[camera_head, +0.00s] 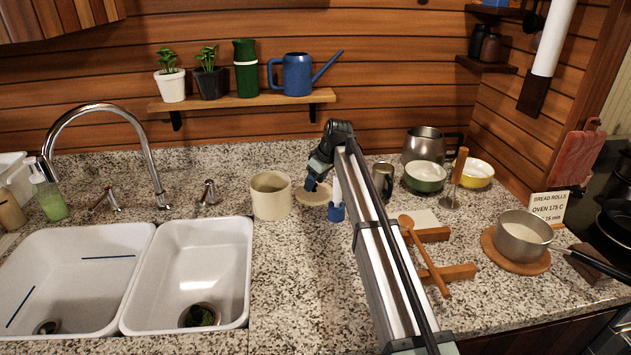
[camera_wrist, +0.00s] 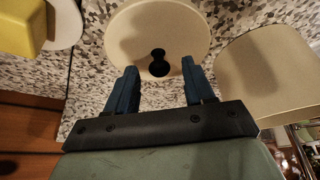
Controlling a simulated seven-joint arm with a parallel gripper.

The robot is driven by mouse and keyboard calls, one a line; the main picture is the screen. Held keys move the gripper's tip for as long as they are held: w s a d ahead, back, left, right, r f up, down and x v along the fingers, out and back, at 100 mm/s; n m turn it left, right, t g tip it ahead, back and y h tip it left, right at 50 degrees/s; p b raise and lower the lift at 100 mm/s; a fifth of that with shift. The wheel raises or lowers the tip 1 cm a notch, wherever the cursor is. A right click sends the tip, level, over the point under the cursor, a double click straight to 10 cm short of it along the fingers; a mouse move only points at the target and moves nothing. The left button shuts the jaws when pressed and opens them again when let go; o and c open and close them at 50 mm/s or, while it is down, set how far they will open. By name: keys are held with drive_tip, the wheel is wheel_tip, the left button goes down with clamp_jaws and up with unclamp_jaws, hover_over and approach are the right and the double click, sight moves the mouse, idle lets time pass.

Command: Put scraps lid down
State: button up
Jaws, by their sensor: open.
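The scraps lid (camera_head: 315,194) is a round cream disc, seemingly flat on the granite counter, just right of a cream canister (camera_head: 271,196) with an open top. In the wrist view the lid (camera_wrist: 158,25) shows a dark knob (camera_wrist: 157,64) at its middle. My gripper (camera_head: 313,183) is over the lid. Its two blue fingers are apart, and in the wrist view the knob appears between the fingertips (camera_wrist: 158,68) with space on both sides. Whether the fingertips reach down to the knob's height is unclear. The canister (camera_wrist: 268,75) is at the right there.
A blue holder with a white-handled item (camera_head: 337,208) stands close to the lid's right. A metal cup (camera_head: 382,180) and a green bowl (camera_head: 425,178) are further right. A white double sink (camera_head: 188,280) lies left. Bare counter (camera_head: 295,290) lies in front of the canister.

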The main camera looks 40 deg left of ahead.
drive_tip(key=v, duration=1.2)
idle(0.3)
